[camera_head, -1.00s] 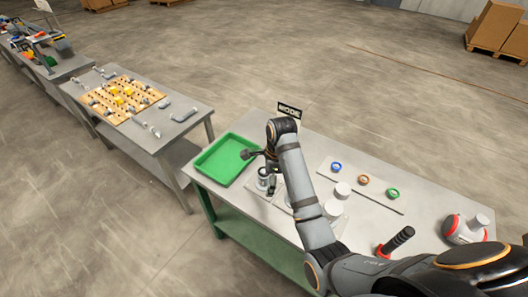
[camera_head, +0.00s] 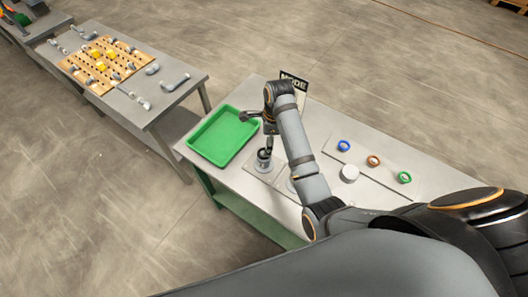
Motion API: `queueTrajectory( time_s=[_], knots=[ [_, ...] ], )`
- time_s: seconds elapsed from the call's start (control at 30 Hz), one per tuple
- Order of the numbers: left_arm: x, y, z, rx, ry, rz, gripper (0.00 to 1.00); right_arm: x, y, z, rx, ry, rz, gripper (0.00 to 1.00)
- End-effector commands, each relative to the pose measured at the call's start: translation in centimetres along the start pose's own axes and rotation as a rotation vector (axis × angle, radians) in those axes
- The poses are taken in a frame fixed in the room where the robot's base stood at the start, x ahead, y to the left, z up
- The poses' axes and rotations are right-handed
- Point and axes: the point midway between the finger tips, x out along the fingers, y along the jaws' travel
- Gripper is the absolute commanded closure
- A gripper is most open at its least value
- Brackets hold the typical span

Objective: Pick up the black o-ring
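I cannot make out a black o-ring for certain. A small dark and metallic cylindrical fixture (camera_head: 263,162) stands on a light plate beside the green tray. My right arm comes in from the right, and its gripper (camera_head: 268,146) points down just above this fixture. The gripper is small and dark here, so its fingers and anything between them cannot be told apart. A blue ring (camera_head: 343,146), an orange-brown ring (camera_head: 374,161) and a green ring (camera_head: 404,178) lie in a row on the table, right of my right arm. My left gripper is not in view.
The green tray (camera_head: 224,137) lies at the table's left end. Another table with a wooden pegboard (camera_head: 103,63) stands to the left.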

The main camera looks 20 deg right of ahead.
Motion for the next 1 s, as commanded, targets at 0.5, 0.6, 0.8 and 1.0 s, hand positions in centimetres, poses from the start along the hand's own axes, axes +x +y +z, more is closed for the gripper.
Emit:
queueTrajectory(
  time_s=[0.5, 0.6, 0.8, 1.0],
  knots=[
    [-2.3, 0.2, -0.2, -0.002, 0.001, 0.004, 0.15, 5.2, -0.1, 0.3, 0.000, 0.000, 0.001, 0.27],
    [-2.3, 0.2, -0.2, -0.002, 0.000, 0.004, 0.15, 5.1, -0.1, 0.3, 0.000, 0.000, 0.001, 0.31],
    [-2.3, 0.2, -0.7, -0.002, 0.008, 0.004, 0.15, 5.1, -0.1, 0.3, 0.000, 0.000, 0.001, 0.58],
    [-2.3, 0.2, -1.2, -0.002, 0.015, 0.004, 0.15, 5.1, -0.1, 0.3, 0.000, 0.000, 0.001, 0.67]
  ],
)
